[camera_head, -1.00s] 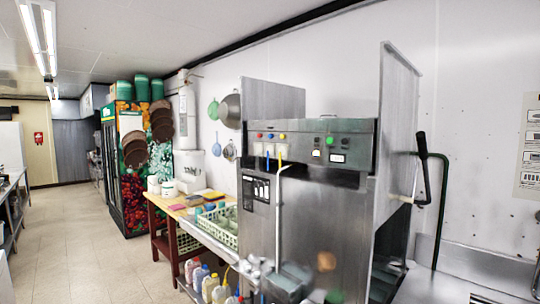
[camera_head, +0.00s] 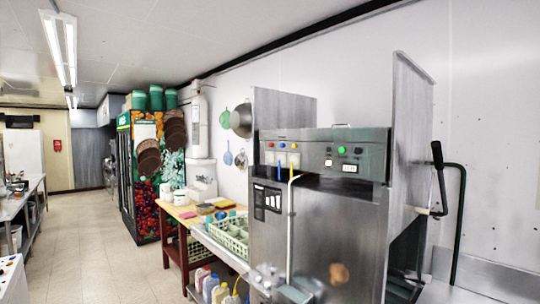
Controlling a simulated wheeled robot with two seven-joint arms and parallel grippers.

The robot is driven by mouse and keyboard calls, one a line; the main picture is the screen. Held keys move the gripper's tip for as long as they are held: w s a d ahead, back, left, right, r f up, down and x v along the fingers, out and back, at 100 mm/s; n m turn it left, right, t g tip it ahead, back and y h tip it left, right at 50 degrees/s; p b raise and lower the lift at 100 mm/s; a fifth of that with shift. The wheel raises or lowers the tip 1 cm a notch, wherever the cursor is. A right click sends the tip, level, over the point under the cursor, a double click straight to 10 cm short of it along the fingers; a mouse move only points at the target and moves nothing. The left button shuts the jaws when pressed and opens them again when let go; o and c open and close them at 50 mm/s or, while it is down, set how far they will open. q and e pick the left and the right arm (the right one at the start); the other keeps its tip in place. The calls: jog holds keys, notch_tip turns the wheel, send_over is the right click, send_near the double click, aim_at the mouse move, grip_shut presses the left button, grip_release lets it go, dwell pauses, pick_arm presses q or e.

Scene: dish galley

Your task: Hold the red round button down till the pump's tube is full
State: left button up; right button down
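The red round button (camera_head: 270,145) is small and sits at the left of the control panel on the steel dish machine (camera_head: 325,235). A blue button (camera_head: 282,145) and a yellow button (camera_head: 294,146) are to its right. A white tube (camera_head: 290,225) runs down the machine's front from below these buttons. A short blue tube piece (camera_head: 279,172) shows beside its top. I cannot tell which is the pump's tube or how full it is. Neither of my grippers is in view, and nothing is seen touching the red button.
A green button (camera_head: 342,150) is further right on the panel. Several coloured bottles (camera_head: 215,287) stand low at the machine's left. A green dish rack (camera_head: 229,234) is on the counter. A black lever handle (camera_head: 438,168) sticks out at the right. The floor (camera_head: 95,235) at left is open.

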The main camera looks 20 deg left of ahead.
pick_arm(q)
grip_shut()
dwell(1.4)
